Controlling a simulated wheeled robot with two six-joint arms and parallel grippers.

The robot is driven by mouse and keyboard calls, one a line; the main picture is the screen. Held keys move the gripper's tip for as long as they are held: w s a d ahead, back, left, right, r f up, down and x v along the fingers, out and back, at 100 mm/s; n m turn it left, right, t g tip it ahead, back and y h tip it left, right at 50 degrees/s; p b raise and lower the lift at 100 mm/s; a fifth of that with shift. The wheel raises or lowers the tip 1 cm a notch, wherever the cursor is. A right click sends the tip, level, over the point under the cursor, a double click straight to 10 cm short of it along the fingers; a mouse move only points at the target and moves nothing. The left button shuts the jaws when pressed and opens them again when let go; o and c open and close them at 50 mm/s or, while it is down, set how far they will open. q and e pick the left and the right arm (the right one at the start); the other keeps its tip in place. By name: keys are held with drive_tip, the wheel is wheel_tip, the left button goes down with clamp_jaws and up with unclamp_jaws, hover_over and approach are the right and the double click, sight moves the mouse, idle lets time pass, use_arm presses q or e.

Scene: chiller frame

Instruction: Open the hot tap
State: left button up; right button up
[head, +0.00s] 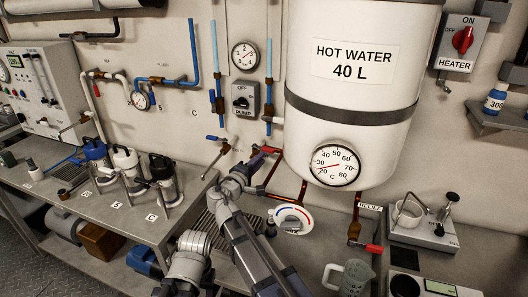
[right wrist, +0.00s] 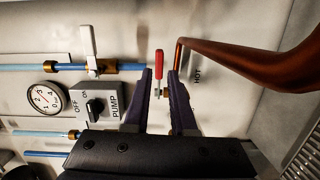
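The hot tap's red lever (right wrist: 159,64) stands between the two fingertips of my right gripper (right wrist: 160,80) in the right wrist view, beside the wall label HOT (right wrist: 197,74). Its brass body sits just below the lever, partly between the fingers. The fingers are apart, with a gap visible around the lever. In the head view the red lever (head: 269,149) shows small at the wall, left of the water tank, with my right gripper (head: 262,160) in front of it. The tap body is mostly hidden there. My left gripper is not clearly visible.
A copper pipe (right wrist: 240,62) runs close to the right finger. The pump switch (right wrist: 95,106) and a white-handled valve (right wrist: 88,50) are to the left. A blue-handled tap (head: 215,138), a white tank (head: 340,130) and a red relief lever (head: 374,248) are around the arm.

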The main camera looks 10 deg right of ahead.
drive_tip(key=d+r+m+g+p, duration=0.1)
drive_tip(key=r+m+p, duration=0.1)
drive_tip(key=p, duration=0.2)
drive_tip(key=d+r+m+g+y+p, duration=0.1)
drive_tip(key=m+p, duration=0.2)
drive_tip(key=p, duration=0.1)
drive_tip(key=w+r+m+g+y+p, duration=0.1)
drive_tip(key=r+m+p, duration=0.1)
drive_tip(key=m+p, duration=0.1)
drive_tip(key=shift+w+d+r+g+p, duration=0.1)
drive_tip(key=shift+d+r+g+p, duration=0.25)
drive_tip(key=shift+p, duration=0.35)
clamp_jaws()
drive_tip(key=shift+w+a+r+m+g+y+p, duration=0.15)
drive_tip(key=shift+r+m+g+y+p, duration=0.5)
drive_tip(key=shift+m+p, duration=1.2)
drive_tip(key=shift+s+a+r+m+g+y+p, duration=0.1)
drive_tip(key=shift+a+r+m+g+y+p, duration=0.25)
drive_tip(key=shift+r+m+y+p, duration=1.4)
drive_tip(key=shift+w+a+f+m+g+p, duration=0.2)
drive_tip(key=shift+m+g+p, duration=0.65)
drive_tip(key=shift+p, duration=1.95)
